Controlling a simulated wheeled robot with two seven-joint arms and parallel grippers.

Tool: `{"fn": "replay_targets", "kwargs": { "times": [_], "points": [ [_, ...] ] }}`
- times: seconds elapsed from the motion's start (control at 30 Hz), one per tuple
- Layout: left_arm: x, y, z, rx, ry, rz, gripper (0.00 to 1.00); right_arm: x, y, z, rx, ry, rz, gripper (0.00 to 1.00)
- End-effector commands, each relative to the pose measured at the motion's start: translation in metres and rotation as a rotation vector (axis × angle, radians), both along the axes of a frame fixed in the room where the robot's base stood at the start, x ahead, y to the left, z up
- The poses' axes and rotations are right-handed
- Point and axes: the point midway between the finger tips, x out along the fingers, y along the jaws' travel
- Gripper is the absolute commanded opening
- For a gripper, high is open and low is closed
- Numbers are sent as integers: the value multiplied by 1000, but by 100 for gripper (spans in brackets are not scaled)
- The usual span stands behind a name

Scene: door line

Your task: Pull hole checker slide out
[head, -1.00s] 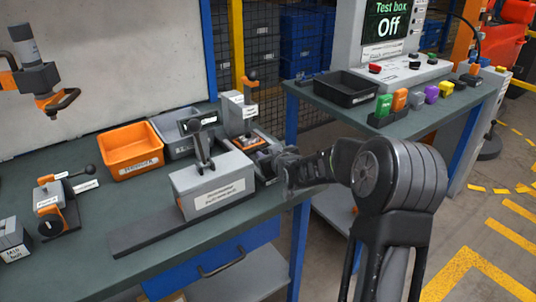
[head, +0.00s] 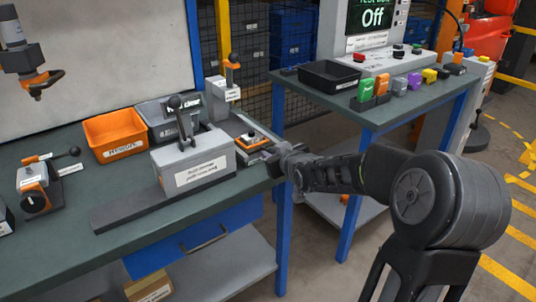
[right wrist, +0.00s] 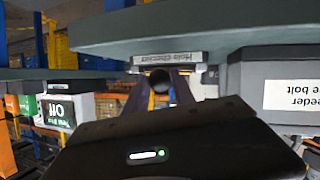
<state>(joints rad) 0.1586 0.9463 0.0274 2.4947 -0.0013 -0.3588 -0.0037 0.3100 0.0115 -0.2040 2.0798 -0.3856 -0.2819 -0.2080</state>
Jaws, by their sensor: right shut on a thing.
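The hole checker (head: 223,91) is a grey fixture with an upright post and an orange-topped lever on the left table, behind the large grey feeder block. Its slide (head: 252,143), with an orange part on top, sticks out from the post's base toward my right gripper. My right gripper (head: 279,161) is at the table's right edge, shut on the slide's dark round knob (right wrist: 160,80). In the right wrist view the knob sits between the fingers, below the "Hole checker" label (right wrist: 168,58). My left gripper is not in view.
The feeder block (head: 190,168) with its lever stands close left of the slide. An orange bin (head: 115,148) and a grey bin (head: 158,128) are behind it. A second table (head: 425,110) with a test box and black tray (head: 342,85) stands beyond a gap.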

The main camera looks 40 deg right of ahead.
Motion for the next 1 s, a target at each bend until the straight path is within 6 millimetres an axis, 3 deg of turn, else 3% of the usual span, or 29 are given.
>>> {"fn": "replay_targets", "kwargs": {
  "times": [0.2,0.23,0.47,0.77,1.0],
  "points": [
    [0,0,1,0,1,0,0,-2,0,-4,4,10,-2,0],
    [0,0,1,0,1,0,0,-2,0,-4,4,11,-2,32],
    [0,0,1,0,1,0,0,-2,0,-3,3,8,-1,51],
    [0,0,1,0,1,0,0,-2,0,-2,3,7,-1,52],
    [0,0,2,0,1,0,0,-22,6,8,2,4,-2,52]
  ]
}}
